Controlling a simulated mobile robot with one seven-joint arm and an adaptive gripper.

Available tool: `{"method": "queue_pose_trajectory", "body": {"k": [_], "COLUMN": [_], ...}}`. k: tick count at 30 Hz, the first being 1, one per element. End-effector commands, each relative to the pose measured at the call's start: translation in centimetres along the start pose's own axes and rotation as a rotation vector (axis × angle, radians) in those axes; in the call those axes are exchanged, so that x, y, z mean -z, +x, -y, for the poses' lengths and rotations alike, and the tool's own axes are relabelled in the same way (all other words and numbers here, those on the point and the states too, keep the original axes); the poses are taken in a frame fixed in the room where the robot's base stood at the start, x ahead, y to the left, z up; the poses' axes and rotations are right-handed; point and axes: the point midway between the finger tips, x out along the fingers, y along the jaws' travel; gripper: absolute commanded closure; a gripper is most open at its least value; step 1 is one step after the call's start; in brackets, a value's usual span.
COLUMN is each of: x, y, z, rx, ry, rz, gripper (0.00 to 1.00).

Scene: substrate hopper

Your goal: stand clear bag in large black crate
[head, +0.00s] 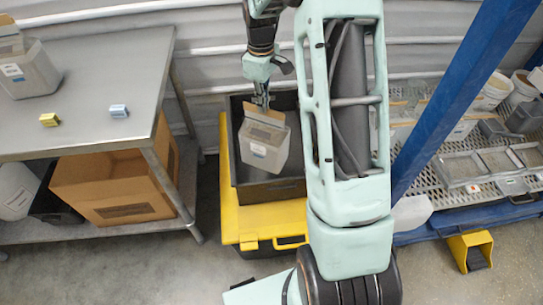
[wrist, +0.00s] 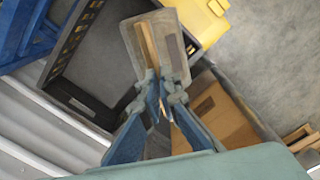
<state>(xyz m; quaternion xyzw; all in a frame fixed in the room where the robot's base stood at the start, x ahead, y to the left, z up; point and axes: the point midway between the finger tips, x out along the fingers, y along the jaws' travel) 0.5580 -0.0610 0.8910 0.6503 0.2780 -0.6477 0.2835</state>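A clear, greyish bag (head: 264,148) with a tan top and a small label hangs upright or nearly so from my gripper (head: 262,100). In the wrist view the gripper's fingers (wrist: 162,92) are closed on the top of the bag (wrist: 157,35). The large black crate (head: 272,191) sits on a yellow base. In the head view the bag overlaps the crate's opening and seems to hang above it. In the wrist view the crate (wrist: 88,62) lies to the left of and behind the bag. The bag hides part of the crate's inside; the visible floor looks empty.
A cardboard box (head: 110,190) is below. A blue post (head: 465,90) and loaded rack (head: 470,160) stand at right.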

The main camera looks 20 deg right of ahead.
Motion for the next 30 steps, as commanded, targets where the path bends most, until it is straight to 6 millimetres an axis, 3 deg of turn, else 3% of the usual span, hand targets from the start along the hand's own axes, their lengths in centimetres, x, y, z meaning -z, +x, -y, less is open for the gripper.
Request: {"method": "queue_pose_trajectory", "body": {"k": [21, 30], "x": [-0.3, -0.7], "y": [7.6, 9.4], "z": [-6.5, -8.3], "rx": [-0.011, -0.014], "ry": [-0.421, -0.543], "rz": [-0.007, -0.008], "gripper": [1.0, 1.0]}}
